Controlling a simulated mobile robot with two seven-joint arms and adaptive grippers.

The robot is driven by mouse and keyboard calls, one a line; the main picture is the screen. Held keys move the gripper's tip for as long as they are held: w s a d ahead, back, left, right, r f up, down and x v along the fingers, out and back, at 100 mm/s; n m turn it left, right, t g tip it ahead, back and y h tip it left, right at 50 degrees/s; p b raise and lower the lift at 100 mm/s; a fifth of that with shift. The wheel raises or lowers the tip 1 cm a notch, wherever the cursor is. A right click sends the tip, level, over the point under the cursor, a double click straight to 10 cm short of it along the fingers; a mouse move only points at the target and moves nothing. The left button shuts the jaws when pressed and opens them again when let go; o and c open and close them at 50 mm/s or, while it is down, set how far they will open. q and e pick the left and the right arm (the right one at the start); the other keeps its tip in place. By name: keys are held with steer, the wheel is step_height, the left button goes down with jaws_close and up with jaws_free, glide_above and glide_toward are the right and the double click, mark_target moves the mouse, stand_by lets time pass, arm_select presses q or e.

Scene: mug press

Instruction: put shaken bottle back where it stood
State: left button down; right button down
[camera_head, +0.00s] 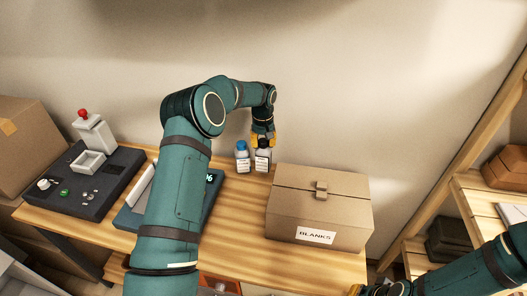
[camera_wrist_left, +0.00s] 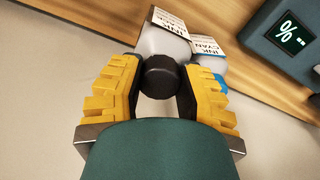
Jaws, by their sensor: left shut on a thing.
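My left gripper (camera_head: 263,141) is shut on a white bottle with a black cap (camera_head: 262,160), near the back edge of the wooden table. In the left wrist view, its yellow fingers (camera_wrist_left: 160,98) flank the black-capped bottle (camera_wrist_left: 160,42), which has a white ink label. The bottle looks upright; its base is at or very near the tabletop, and I cannot tell if it touches. A blue-capped bottle (camera_head: 242,158) labelled cyan ink stands close on its left. It also shows in the left wrist view (camera_wrist_left: 207,58). My right gripper (camera_head: 358,290) is barely visible at the bottom edge.
A closed cardboard box marked BLANKS (camera_head: 320,205) stands just right of the bottles. A device with a lit display (camera_head: 210,190) is partly hidden behind my left arm. A dark machine with a red knob (camera_head: 85,165) stands at the left. Wooden shelves (camera_head: 470,190) are at the right.

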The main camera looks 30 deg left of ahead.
mark_target(264, 150)
arm_select(q)
steer(key=shift+f, duration=1.75)
steer(key=shift+f, duration=0.15)
steer(key=c, duration=0.7)
jaws_free()
steer(key=r, duration=1.2)
steer(key=shift+s+r, duration=0.1)
steer(key=shift+s, duration=0.1)
